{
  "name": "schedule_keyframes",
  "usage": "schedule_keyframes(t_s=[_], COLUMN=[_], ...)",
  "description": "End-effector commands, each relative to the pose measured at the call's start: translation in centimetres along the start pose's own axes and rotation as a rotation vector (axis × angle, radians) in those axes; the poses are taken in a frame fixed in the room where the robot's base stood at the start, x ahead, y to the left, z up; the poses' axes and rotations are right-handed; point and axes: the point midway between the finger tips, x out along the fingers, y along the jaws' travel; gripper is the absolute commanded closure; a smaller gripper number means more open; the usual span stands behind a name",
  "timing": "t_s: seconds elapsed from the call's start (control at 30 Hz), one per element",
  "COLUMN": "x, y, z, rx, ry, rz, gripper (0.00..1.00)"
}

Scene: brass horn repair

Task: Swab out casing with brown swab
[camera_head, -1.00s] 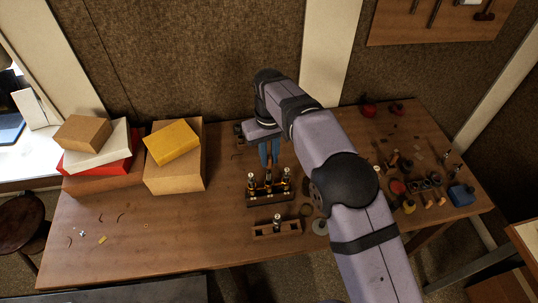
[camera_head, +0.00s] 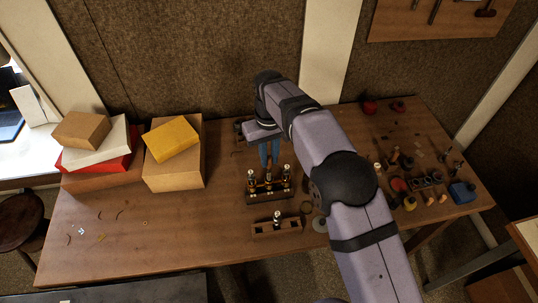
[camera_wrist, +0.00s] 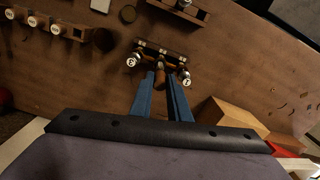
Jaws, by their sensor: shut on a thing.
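My gripper (camera_head: 269,164) points down with its blue fingers close together above the dark casing block (camera_head: 265,198). The fingers are shut on the brown swab (camera_wrist: 160,68), which is a small brown piece between the fingertips in the wrist view. The swab is over or in the middle casing; its lower end is hidden, so I cannot tell how deep it sits. Pale-topped valves stand at either side, one on the left (camera_wrist: 133,62) and one on the right (camera_wrist: 184,82) in the wrist view.
A wooden rack (camera_head: 262,229) with one upright valve stands in front of the block. Stacked boxes (camera_head: 172,176) are at the left. Small bottles, tools and a blue container (camera_head: 462,193) crowd the right. The table's left front is mostly clear, with small loose bits.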

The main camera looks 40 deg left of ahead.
Motion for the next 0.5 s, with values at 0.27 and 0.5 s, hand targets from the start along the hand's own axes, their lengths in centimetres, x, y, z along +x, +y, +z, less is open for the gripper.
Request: schedule_keyframes(t_s=[0.27, 0.5], x=[0.7, 1.2], y=[0.0, 0.0], z=[0.0, 0.0], rx=[0.000, 0.000], ry=[0.000, 0.001], rz=[0.000, 0.000], gripper=[1.00, 1.00])
